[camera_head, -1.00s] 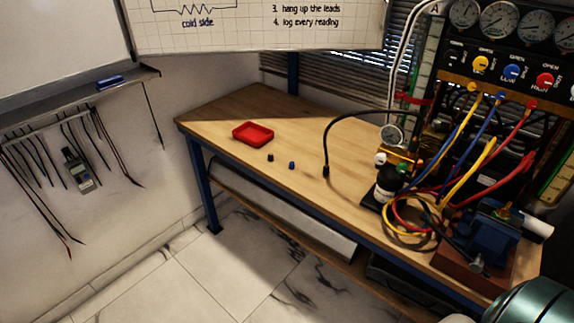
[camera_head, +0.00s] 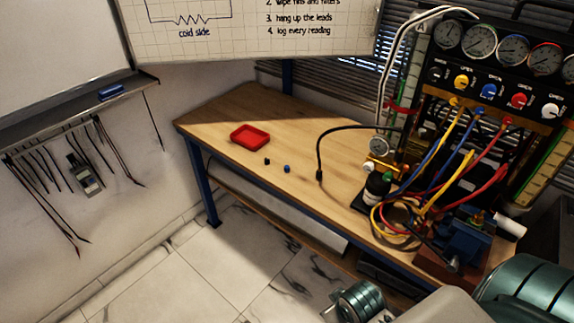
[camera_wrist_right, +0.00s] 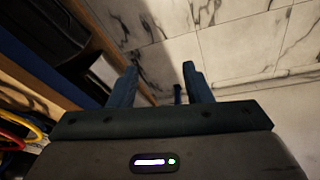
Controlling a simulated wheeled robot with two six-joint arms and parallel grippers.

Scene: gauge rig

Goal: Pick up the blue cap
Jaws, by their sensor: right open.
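The blue cap (camera_head: 287,169) sits on the wooden workbench (camera_head: 235,112), near its front edge, in the head view. A small black cap (camera_head: 267,161) sits just to its left. My right gripper (camera_wrist_right: 158,78) is open and empty in the right wrist view, with the tiled floor and bench side beyond its fingers. The blue cap is not visible in that view. Part of my right arm shows at the lower right of the head view, apart from the cap. My left gripper is not in view.
A red tray (camera_head: 250,137) lies behind the caps. A black hose (camera_head: 320,160) hangs down to the bench right of the blue cap. The gauge rig (camera_head: 497,50), coiled hoses and a blue vise (camera_head: 462,240) crowd the right end. The bench's left part is mostly clear.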

